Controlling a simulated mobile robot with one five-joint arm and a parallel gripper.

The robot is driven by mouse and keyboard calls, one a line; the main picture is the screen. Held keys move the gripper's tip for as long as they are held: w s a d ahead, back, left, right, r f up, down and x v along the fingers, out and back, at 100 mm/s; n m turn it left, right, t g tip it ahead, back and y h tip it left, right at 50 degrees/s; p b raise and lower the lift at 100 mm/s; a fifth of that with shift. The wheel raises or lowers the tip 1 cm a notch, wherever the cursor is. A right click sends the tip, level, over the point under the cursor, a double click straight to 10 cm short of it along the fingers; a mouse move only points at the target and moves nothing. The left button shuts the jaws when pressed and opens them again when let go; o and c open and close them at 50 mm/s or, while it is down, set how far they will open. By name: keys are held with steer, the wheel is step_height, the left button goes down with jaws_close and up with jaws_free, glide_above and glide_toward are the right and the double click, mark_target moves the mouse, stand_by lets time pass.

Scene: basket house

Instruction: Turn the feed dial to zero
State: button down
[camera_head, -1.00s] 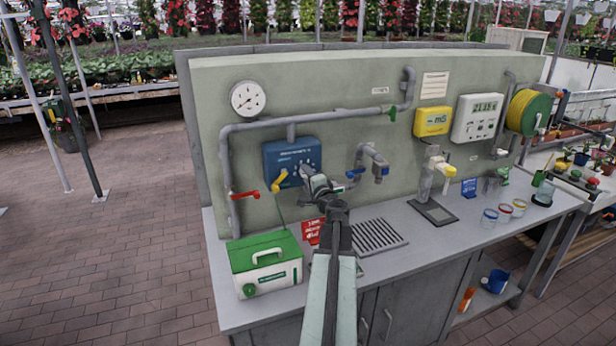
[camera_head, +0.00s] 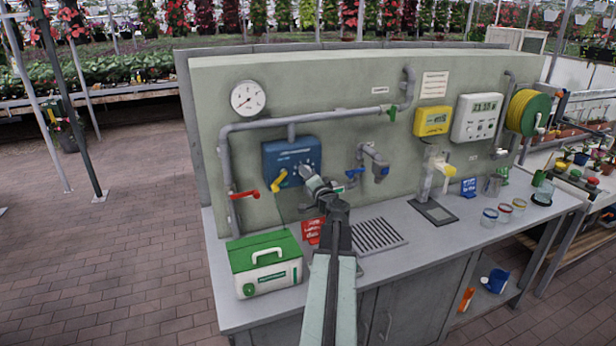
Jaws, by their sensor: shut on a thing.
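A blue feed unit (camera_head: 284,152) is mounted on the green-grey wall panel, with a yellow lever (camera_head: 278,181) at its lower left. My gripper (camera_head: 309,176) reaches up to the right part of the unit's front and is shut on the feed dial there. The gripper and wrist hide most of the dial, so I cannot read its setting. Only a small light and dark patch of the dial's face (camera_head: 306,166) shows by the fingertips. My arm comes up from the bottom middle of the view.
A green and white case (camera_head: 265,265) stands on the bench at left, beside a red card (camera_head: 312,231). A red-handled valve (camera_head: 245,194) is left of the unit, and a tap (camera_head: 376,163) is right of it. A drain grate (camera_head: 380,234) lies right of my arm.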

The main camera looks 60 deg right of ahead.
steer(key=shift+d, duration=0.1)
stand_by(0.7)
steer(key=c, duration=0.9)
jaws_free()
steer(key=shift+s, duration=0.1)
steer(key=v, duration=0.7)
steer(key=shift+s+a, duration=0.25)
steer(key=shift+a, duration=0.05)
